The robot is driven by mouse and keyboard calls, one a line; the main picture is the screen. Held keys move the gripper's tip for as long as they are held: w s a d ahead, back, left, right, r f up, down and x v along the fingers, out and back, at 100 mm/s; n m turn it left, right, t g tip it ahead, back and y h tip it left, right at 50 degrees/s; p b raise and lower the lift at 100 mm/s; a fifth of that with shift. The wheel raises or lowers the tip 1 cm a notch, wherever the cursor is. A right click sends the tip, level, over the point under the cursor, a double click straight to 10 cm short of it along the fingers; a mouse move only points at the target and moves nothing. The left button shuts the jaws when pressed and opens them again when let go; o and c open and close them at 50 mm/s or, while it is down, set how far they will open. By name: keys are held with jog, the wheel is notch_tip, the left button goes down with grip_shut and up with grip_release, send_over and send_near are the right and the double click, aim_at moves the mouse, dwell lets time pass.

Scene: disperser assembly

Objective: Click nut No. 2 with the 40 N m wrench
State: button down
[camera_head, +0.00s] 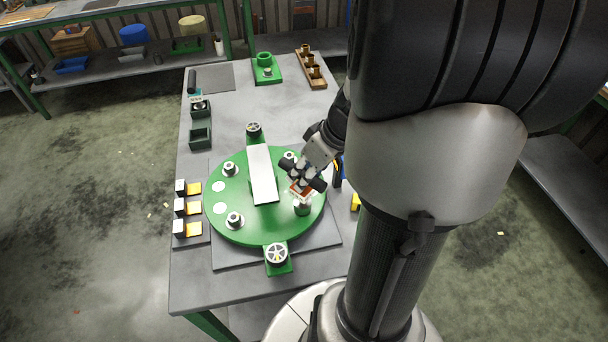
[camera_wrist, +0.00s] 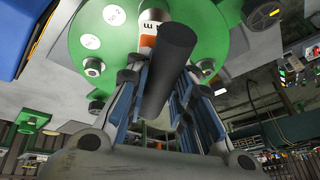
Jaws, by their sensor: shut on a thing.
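My gripper (camera_head: 307,178) is over the right side of the green round plate (camera_head: 235,225). In the wrist view, my gripper (camera_wrist: 158,92) is shut on the dark handle of the wrench (camera_wrist: 170,58), which has an orange band and a white label with only an "m" readable. In the head view the wrench (camera_head: 301,188) is partly hidden by my gripper, its lower end close to a silver nut (camera_head: 303,208) at the plate's lower right. I cannot tell whether they touch. A white disc marked 2 (camera_wrist: 114,15) shows on the plate in the wrist view.
Other nuts stand on the plate at upper left (camera_head: 229,168) and lower left (camera_head: 234,219). A white bar (camera_head: 262,173) crosses its middle. Small blocks (camera_head: 181,208) line the left. The table's middle back is clear.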

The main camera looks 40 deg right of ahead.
jog(key=shift+r, duration=0.1)
jog(key=shift+r+p, duration=1.65)
jog(key=shift+r, duration=0.8)
